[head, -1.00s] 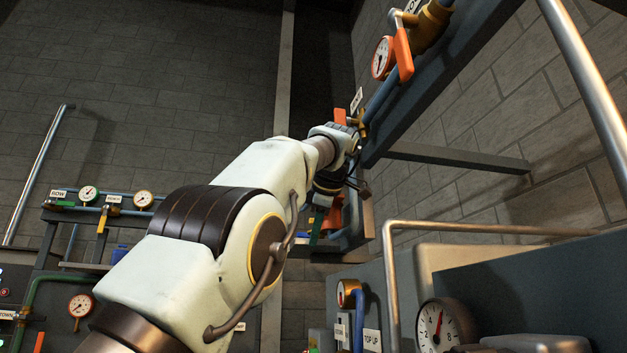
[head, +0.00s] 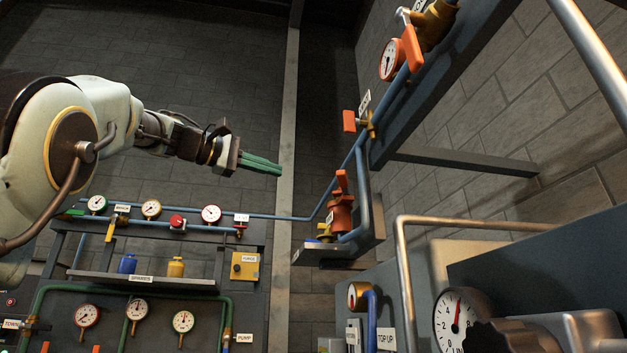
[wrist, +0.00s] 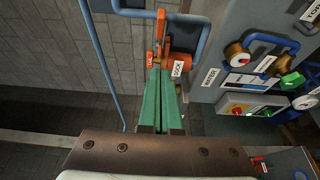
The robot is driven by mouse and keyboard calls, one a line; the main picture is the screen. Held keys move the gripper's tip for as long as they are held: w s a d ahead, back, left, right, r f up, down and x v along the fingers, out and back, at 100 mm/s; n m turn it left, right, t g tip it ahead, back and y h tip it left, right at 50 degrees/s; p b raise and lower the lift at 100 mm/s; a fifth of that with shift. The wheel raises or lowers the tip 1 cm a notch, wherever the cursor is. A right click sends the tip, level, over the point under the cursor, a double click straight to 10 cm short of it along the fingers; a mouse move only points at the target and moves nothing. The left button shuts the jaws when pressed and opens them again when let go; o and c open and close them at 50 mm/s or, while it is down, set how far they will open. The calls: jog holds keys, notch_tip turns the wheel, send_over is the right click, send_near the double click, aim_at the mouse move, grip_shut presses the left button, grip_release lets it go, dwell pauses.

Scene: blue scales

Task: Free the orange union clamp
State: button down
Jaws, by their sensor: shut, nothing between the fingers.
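The orange union clamp (head: 341,213) sits on the blue pipe at a small grey wall shelf, right of centre in the head view. An orange lever sticks up from its top. My gripper (head: 280,168) is to the left of the clamp and above it in the head view, apart from it, with its green fingers together and empty.
An orange-handled valve (head: 350,121) is on the pipe above the clamp, with a gauge (head: 392,59) higher up. A gauge panel (head: 150,252) stands at lower left. A metal rail (head: 500,227) and a large gauge (head: 459,318) are at lower right.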

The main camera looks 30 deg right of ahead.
jog(key=s+d+p, duration=0.2)
jog(key=d+p, duration=0.2)
jog(key=d, duration=0.9)
jog(key=shift+s, duration=0.15)
jog(key=shift+s+d, duration=0.35)
jog(key=shift+s, duration=0.2)
jog(key=shift+s+d, duration=0.3)
jog(key=shift+s, duration=0.25)
